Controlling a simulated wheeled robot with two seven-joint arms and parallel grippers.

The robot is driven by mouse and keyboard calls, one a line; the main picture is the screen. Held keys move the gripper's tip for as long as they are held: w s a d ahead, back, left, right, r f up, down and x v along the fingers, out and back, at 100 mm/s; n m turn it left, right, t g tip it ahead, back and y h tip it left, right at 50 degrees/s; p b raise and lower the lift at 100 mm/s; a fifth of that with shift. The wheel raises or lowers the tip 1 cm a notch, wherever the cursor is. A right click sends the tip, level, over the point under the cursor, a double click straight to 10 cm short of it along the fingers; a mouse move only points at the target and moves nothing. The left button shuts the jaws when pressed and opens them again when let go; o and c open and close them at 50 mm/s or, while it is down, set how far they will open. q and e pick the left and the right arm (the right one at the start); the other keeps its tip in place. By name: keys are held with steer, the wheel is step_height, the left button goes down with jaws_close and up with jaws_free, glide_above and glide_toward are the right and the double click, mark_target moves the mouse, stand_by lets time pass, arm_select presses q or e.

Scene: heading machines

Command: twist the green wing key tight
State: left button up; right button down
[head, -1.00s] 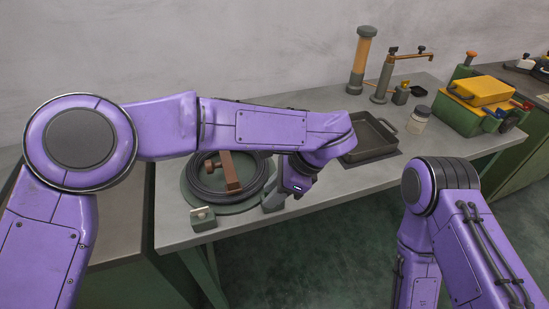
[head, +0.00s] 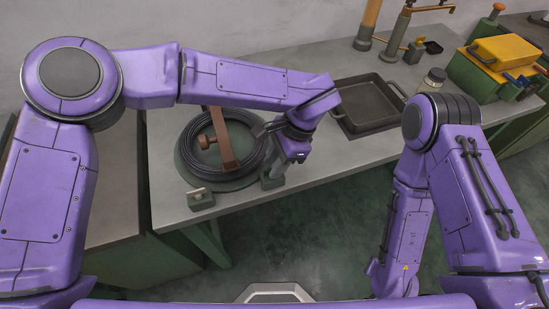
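I cannot make out a green wing key for certain. The green machine (head: 470,78) with a yellow top stands at the back right, with small blue and red parts on its right side. My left gripper (head: 267,128) is over the right edge of a black coil of wire (head: 188,160), its dark fingers towards the coil. Whether its fingers are open or shut does not show clearly. My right arm reaches down at the right, and its gripper is out of view.
The coil lies on a round green base with a brown bar (head: 221,140) across it. Two small green blocks (head: 201,203) (head: 273,182) stand at the bench's front. A dark tray (head: 338,113), a jar (head: 432,82) and a hand pump (head: 399,35) stand farther right.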

arm_select(q)
steer(key=shift+s+a+f, duration=0.1)
steer(key=shift+s+f, duration=0.05)
steer(key=shift+s, duration=0.05)
jaws_close()
